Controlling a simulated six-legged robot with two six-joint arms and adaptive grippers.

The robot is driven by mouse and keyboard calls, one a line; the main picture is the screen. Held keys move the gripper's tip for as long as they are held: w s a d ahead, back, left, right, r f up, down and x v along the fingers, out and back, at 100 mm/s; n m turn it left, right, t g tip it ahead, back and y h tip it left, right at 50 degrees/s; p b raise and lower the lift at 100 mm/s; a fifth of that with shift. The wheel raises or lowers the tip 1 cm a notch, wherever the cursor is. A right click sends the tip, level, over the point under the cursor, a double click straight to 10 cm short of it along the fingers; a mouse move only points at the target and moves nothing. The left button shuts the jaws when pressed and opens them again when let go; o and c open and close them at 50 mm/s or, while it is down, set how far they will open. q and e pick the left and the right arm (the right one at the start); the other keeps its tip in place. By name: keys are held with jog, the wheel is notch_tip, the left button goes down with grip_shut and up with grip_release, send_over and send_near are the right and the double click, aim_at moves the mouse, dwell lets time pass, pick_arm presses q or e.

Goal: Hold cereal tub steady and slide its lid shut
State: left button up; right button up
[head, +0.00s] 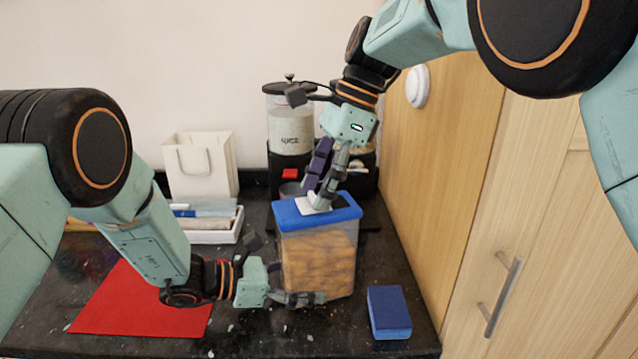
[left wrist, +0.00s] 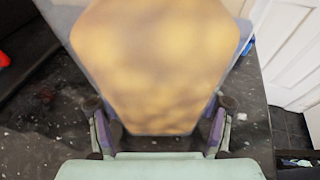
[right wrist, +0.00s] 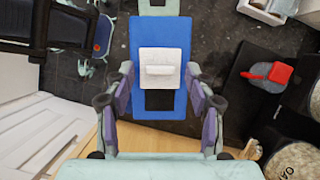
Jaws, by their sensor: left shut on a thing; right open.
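The cereal tub (head: 318,262) is clear, with golden cereal inside and a blue top (right wrist: 143,50). It stands upright on the dark counter. A white sliding lid (head: 309,206) with a raised handle lies on the top; it also shows in the right wrist view (right wrist: 165,68). A dark opening (right wrist: 160,100) is uncovered beside the lid. My left gripper (head: 308,298) is shut on the tub low down; the tub (left wrist: 150,65) fills the left wrist view. My right gripper (head: 318,198) points down at the lid, open, its fingers on either side; contact is unclear.
A blue box (head: 388,312) lies right of the tub. A red mat (head: 145,305) is at the left. A white bag (head: 200,165) and a white tray (head: 215,237) stand behind. Cereal dispensers (head: 290,120) stand at the back. A wooden cabinet (head: 445,150) bounds the right.

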jog(key=shift+c, duration=0.5)
grip_shut()
